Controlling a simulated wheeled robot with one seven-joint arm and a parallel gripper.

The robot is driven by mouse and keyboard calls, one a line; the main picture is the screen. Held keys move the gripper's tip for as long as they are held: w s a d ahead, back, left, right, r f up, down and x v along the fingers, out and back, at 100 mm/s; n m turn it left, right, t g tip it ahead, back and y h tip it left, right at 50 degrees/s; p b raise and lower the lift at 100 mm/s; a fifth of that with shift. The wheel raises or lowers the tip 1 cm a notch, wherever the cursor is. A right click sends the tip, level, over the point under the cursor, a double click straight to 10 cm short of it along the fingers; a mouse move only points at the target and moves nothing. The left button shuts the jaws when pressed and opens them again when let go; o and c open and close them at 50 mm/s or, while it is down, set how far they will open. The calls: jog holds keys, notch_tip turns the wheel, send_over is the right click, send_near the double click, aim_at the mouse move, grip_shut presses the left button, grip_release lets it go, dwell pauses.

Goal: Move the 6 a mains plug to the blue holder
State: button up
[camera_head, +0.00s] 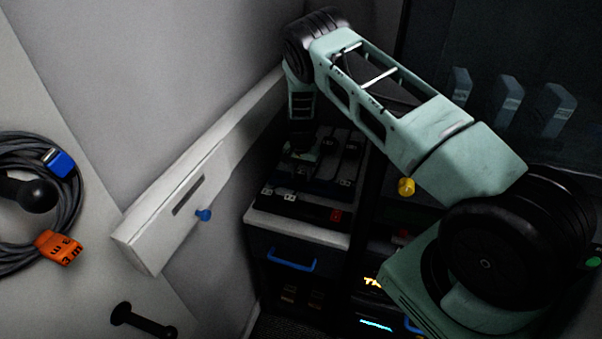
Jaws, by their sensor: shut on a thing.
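My gripper (300,152) points down over the black unit (312,203) on top of the dark cabinet, at the centre of the view. It is shut on a dark thing, which blends into the black parts around it, so I cannot tell whether that is the 6 A mains plug. Several black blocks with small white marks lie around and below the gripper.
A second black peg (144,321) is bare. The white rail (170,205) juts out from the wall. Blue-grey pieces (509,98) stand at back right.

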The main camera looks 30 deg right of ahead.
jog(key=shift+f+b, duration=0.35)
dwell(0.4)
jog(key=o, duration=1.6)
jog(key=shift+r, duration=0.1)
jog(key=shift+r+p, duration=1.8)
jog(key=shift+r, duration=1.65)
